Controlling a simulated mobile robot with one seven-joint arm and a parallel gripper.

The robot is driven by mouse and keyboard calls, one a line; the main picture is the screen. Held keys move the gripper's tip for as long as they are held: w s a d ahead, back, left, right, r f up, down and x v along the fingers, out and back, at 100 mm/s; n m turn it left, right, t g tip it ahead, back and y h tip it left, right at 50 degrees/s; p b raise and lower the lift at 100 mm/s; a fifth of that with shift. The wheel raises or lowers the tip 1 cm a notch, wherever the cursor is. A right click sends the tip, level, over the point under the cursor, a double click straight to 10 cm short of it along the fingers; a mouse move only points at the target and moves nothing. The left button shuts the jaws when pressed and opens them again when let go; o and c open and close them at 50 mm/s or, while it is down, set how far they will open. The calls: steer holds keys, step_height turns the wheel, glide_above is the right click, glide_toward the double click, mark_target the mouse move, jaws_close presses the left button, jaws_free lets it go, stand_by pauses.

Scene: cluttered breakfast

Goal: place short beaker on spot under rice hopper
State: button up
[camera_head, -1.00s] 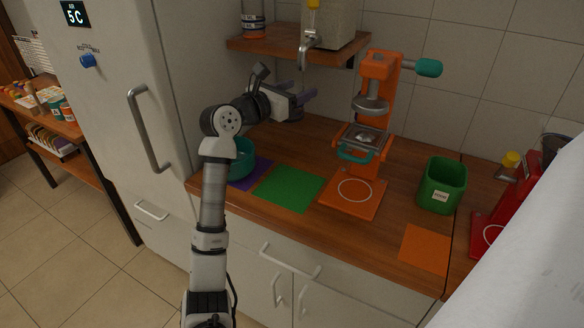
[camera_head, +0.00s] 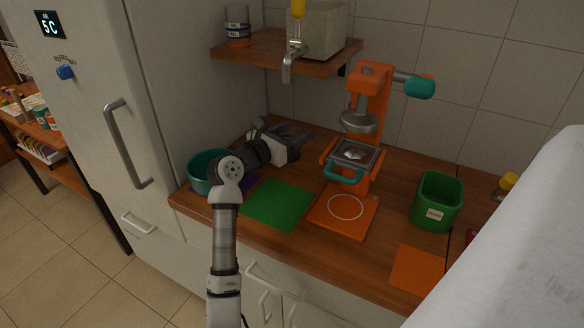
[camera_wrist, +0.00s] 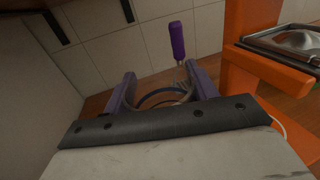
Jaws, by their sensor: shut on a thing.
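My gripper (camera_head: 297,136) is low over the back of the counter, below the shelf and spout. Its purple fingers also show in the wrist view (camera_wrist: 163,88), shut on a clear, round-rimmed vessel, which looks like the short beaker (camera_wrist: 165,97). The fingers hide its sides, and I cannot tell whether it touches the counter. The rice hopper looks to be the grey box (camera_head: 318,32) on the shelf, with a metal spout (camera_head: 288,66) and yellow top piece. No marked spot is visible under it.
An orange press (camera_head: 369,110) with a teal handle stands close right of my gripper. A teal bowl (camera_head: 202,173) is at left by the fridge. A green mat (camera_head: 278,204) lies in front. The wooden shelf (camera_head: 240,58) hangs above. A green bin (camera_head: 437,199) stands right.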

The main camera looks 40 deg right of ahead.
step_height(320, 180, down, 11)
steer(key=shift+f+p, duration=0.2)
steer(key=shift+p, duration=0.5)
steer(key=shift+f, duration=0.1)
steer(key=o, duration=1.1)
